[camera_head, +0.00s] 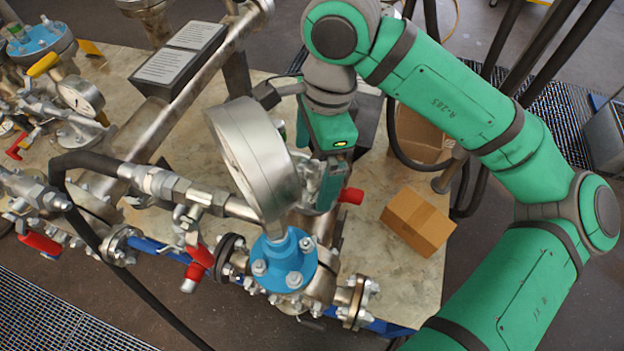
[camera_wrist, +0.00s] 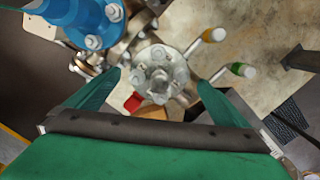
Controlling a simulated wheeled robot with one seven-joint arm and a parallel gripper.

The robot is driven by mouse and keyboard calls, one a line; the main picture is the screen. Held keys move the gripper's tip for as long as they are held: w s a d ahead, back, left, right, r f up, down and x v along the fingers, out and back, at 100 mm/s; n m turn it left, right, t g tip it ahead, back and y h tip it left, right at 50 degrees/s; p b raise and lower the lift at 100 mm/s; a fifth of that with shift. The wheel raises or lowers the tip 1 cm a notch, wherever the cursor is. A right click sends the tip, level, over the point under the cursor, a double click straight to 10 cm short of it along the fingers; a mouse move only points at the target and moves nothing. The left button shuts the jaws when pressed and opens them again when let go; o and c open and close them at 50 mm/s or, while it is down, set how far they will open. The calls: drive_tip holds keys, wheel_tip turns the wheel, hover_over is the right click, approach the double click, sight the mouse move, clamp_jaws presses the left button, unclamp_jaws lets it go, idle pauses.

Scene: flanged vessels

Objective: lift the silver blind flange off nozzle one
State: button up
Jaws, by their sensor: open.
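A round silver flange (camera_wrist: 158,70) with bolts around its rim shows below my gripper in the wrist view. It appears to be the blind flange on nozzle one, but no label is readable. My gripper (camera_wrist: 159,82) is open, with one green finger on either side of the flange in the picture. I cannot tell the height gap between fingertips and flange. In the head view my gripper (camera_head: 328,186) points down behind the large pressure gauge (camera_head: 255,160).
A blue bolted flange (camera_head: 284,262) stands close to my gripper, under the gauge. A red handle (camera_head: 351,196) is beside the fingers. Yellow-tipped (camera_wrist: 214,35) and green-tipped (camera_wrist: 241,70) levers stick out near the flange. A cardboard box (camera_head: 418,221) lies to the right.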

sight(314, 164)
drive_tip(key=shift+a+f, duration=0.1)
drive_tip(key=shift+f, duration=1.45)
drive_tip(key=c, duration=1)
drive_tip(key=shift+c, duration=0.2)
drive_tip(key=shift+r, duration=0.15)
